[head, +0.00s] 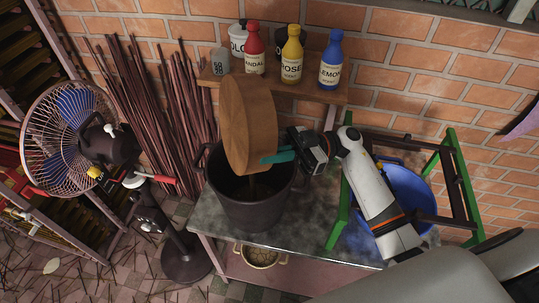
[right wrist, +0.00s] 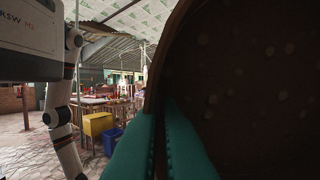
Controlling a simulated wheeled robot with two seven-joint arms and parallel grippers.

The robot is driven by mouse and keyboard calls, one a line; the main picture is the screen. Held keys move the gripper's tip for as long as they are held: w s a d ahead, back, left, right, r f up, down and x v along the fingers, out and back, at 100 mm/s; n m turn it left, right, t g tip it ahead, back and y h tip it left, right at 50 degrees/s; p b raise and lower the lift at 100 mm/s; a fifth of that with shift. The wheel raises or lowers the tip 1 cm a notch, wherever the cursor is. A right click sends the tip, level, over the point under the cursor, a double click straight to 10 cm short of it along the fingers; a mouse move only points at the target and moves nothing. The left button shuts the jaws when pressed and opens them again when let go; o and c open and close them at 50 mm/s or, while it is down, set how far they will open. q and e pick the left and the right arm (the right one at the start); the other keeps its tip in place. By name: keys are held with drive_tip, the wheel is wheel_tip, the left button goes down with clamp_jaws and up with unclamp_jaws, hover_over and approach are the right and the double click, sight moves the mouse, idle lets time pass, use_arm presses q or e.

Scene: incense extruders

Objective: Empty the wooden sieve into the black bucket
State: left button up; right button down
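The wooden sieve (head: 250,125) is tipped up on its side above the black bucket (head: 252,205), with its round wall facing me in the head view. My right gripper (head: 278,157) is shut on the sieve's rim with its teal fingers. In the right wrist view the teal fingers (right wrist: 165,140) close on the rim, and the sieve's dark, spotted face (right wrist: 250,80) fills the right side. The bucket stands on a grey table. My left gripper is not in view.
The grey table (head: 318,225) holds the bucket. A wooden shelf (head: 325,93) with red, yellow and blue bottles is behind the sieve. A blue basin (head: 405,190) sits in a green frame to the right. A fan (head: 75,130) and incense stick bundles stand at left.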

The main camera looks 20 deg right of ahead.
sight(272, 141)
drive_tip(key=shift+r, duration=0.15)
wheel_tip(272, 141, up, 4)
drive_tip(key=p, duration=0.4)
drive_tip(key=shift+r+p, duration=0.2)
drive_tip(key=shift+p, duration=0.2)
drive_tip(key=shift+s+r, duration=0.1)
drive_tip(key=shift+r, duration=0.65)
